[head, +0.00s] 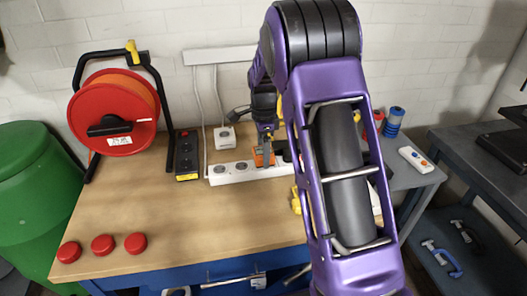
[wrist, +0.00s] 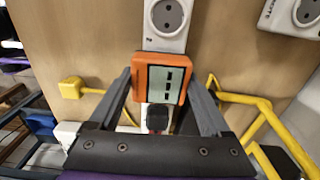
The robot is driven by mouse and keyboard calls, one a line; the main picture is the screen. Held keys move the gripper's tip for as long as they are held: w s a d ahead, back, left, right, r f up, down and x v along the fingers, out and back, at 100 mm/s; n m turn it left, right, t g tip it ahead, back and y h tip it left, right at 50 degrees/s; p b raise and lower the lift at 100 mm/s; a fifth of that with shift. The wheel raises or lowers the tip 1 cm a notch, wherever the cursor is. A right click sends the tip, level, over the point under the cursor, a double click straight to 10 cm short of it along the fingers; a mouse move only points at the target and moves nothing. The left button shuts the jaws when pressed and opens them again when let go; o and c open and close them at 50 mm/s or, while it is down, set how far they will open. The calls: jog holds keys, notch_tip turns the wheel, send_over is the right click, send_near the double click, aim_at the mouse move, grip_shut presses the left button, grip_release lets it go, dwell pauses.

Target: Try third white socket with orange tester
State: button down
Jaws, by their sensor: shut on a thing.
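The orange tester (head: 264,157) is between the fingers of my gripper (head: 266,141), which is shut on its sides. In the wrist view the tester (wrist: 138,80) shows a grey screen with dark bars, with a finger of my gripper (wrist: 160,84) on each side. The tester is over the white socket strip (head: 235,178), covering part of it, to the right of two bare round sockets. In the wrist view one bare socket (wrist: 168,14) shows above the tester, and a black plug (wrist: 157,117) sits in the strip below it. I cannot tell whether the tester's pins are in a socket.
A white single-socket box (head: 225,139) stands behind the strip. A black strip (head: 187,155) and a red cable reel (head: 113,112) are to the left. Yellow cords (wrist: 250,99) lie beside the strip. Three red caps (head: 103,244) lie at the front left; the bench's middle is clear.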

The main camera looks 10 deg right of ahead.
jog(key=shift+f+b, duration=0.35)
jog(key=shift+f, duration=0.3)
grip_release()
notch_tip(320, 180, up, 18)
jog(key=p, duration=0.2)
jog(key=shift+f, duration=0.2)
